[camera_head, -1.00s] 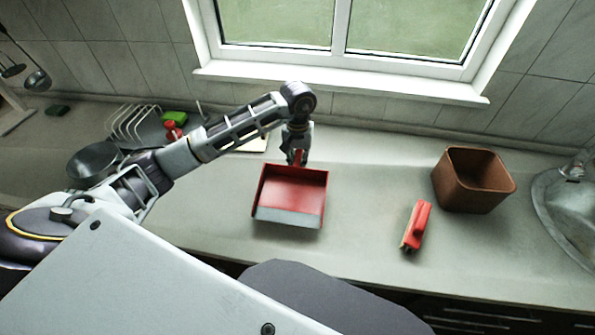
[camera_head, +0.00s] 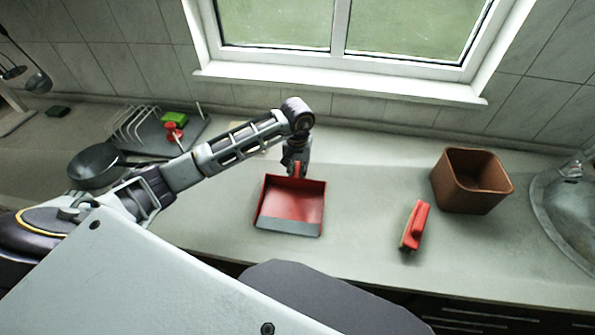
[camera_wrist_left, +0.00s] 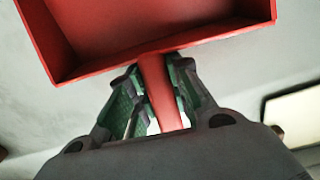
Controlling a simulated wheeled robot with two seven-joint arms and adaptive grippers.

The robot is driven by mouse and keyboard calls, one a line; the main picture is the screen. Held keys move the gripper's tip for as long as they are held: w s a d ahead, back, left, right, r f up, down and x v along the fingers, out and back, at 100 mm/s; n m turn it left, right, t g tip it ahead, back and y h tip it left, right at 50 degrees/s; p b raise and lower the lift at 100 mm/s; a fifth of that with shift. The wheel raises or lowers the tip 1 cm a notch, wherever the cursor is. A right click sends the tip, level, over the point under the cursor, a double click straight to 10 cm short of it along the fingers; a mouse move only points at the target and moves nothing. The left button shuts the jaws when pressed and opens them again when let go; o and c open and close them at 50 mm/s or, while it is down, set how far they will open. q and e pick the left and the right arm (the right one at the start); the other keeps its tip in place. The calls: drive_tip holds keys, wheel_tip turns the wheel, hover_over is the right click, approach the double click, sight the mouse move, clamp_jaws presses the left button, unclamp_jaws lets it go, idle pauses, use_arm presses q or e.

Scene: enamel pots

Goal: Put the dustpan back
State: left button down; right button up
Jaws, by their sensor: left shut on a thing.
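The red dustpan (camera_head: 292,201) has a grey front lip and is over the counter in the middle of the head view, its open side toward me. My left gripper (camera_head: 297,168) is shut on the dustpan's handle at its far side. In the left wrist view the red handle (camera_wrist_left: 162,92) lies between the green-padded fingers of the gripper (camera_wrist_left: 158,100), and the pan (camera_wrist_left: 150,48) extends beyond them. Whether the pan touches the counter is hard to tell. My right gripper is not in view.
A red brush (camera_head: 415,226) lies right of the dustpan, near a brown bin (camera_head: 470,182). A metal sink (camera_head: 568,205) is at the far right. A dark pan (camera_head: 95,165), a wire rack (camera_head: 137,125), and a green sponge (camera_head: 176,118) are at left. The counter (camera_head: 360,195) between dustpan and brush is clear.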

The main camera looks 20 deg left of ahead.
use_arm(q)
drive_tip(key=shift+f, duration=0.15)
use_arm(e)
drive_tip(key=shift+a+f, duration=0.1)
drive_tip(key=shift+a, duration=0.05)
use_arm(q)
drive_tip(key=c, duration=1.3)
unclamp_jaws()
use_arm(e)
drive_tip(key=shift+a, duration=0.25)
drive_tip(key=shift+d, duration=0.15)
use_arm(q)
drive_tip(key=shift+r, duration=0.3)
wheel_tip(320, 180, up, 9)
drive_tip(key=shift+w+f+b, duration=0.1)
drive_tip(key=shift+b, duration=0.7)
wheel_tip(320, 180, up, 2)
drive_tip(key=shift+r, duration=0.4)
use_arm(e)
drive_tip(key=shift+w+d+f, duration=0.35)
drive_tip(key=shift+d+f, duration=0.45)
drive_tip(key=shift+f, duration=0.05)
